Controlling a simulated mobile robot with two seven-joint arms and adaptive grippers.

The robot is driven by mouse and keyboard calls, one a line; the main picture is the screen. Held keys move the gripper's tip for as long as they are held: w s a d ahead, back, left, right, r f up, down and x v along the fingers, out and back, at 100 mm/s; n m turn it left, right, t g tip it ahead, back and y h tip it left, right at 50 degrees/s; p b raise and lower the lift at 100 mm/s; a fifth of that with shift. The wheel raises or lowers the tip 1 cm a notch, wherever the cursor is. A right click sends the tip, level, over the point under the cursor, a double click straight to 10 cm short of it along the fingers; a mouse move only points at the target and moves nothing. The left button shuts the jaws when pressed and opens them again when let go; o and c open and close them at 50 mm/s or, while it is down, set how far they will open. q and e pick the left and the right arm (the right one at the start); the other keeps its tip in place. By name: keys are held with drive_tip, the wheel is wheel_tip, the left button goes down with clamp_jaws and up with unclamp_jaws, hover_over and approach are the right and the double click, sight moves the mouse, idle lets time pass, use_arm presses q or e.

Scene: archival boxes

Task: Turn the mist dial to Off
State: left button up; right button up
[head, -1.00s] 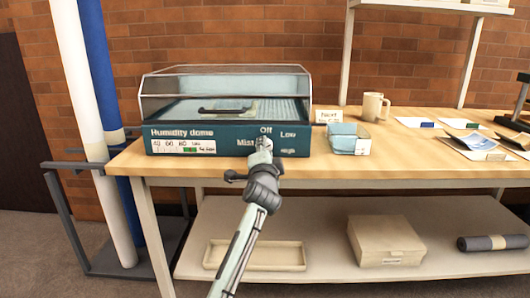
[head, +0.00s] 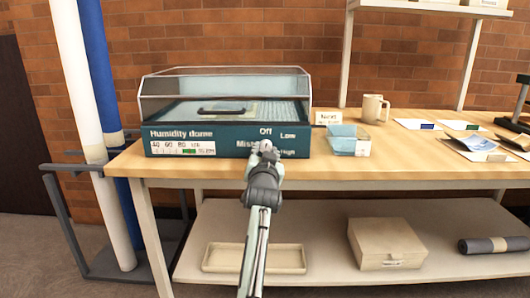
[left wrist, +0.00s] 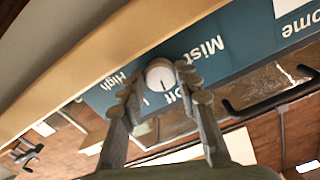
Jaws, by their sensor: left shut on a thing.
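The Humidity dome (head: 181,116) stands on the bench, with a teal front panel and clear cover. Its panel carries the words Mist, Off, Low and High. The round white mist dial (left wrist: 160,74) shows in the left wrist view between my fingertips. A dark line on it points toward the partly hidden Off lettering (left wrist: 172,97); its exact alignment is hard to tell. My left gripper (head: 265,148) is shut on the dial, below the Off word in the head view, and covers most of it there. My right gripper is not in view.
A tray (head: 254,258) and a lidded box (head: 386,244) are on the lower shelf. Blue and white rolls (head: 95,75) stand left.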

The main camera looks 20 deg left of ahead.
use_arm(q)
drive_tip(key=shift+f+n, duration=0.1)
drive_tip(key=shift+n, duration=0.7)
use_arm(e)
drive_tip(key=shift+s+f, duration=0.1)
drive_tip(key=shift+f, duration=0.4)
use_arm(q)
drive_tip(key=o, duration=1.2)
drive_tip(key=shift+c, duration=0.2)
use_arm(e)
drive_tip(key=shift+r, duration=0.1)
use_arm(q)
drive_tip(key=shift+r, duration=0.25)
wheel_tip(320, 180, up, 10)
drive_tip(key=shift+f, duration=0.2)
